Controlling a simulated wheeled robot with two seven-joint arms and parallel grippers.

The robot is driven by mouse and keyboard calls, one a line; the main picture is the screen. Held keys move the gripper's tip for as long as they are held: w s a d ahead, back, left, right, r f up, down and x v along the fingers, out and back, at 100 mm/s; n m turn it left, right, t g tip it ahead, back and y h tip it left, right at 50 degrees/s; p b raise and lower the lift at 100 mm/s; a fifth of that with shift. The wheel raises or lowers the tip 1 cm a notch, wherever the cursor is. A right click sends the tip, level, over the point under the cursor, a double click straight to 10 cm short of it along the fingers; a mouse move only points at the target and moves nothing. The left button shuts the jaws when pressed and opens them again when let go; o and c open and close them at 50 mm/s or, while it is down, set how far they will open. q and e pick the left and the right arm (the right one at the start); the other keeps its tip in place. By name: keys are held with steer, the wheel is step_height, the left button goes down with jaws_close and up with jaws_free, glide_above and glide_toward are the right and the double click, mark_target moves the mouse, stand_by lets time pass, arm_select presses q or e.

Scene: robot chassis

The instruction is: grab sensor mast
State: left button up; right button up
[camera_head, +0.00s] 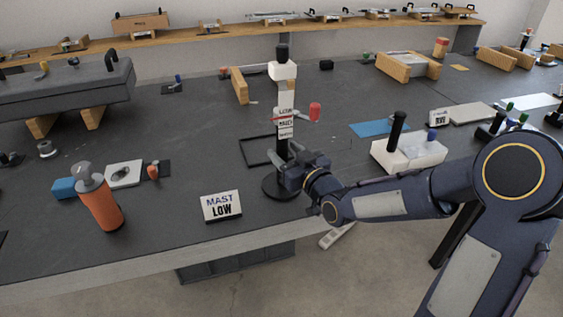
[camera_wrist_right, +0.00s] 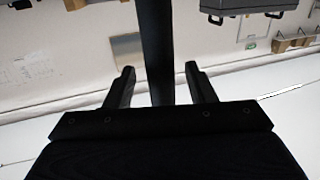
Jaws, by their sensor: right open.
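The sensor mast (camera_head: 283,130) stands upright left of my right arm in the head view. It has a dark pole, a white head with a black top, white labels and a round black base (camera_head: 276,188). My right gripper (camera_head: 288,172) is at the lower pole, just above the base. In the right wrist view the dark pole (camera_wrist_right: 155,40) runs between the two fingers of the right gripper (camera_wrist_right: 158,80). The fingers are open, with a gap showing on each side of the pole. My left gripper is in neither view.
A "MAST LOW" sign (camera_head: 221,206) stands left of the base, near the table's front edge. An orange bottle (camera_head: 100,204) is further left. A white block with a black handle (camera_head: 410,152) stands right, behind my forearm. A red-tipped part (camera_head: 314,112) is beside the pole.

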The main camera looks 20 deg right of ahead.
steer(key=shift+x, duration=0.9)
steer(key=shift+c, duration=0.3)
jaws_close()
steer(key=shift+r, duration=0.15)
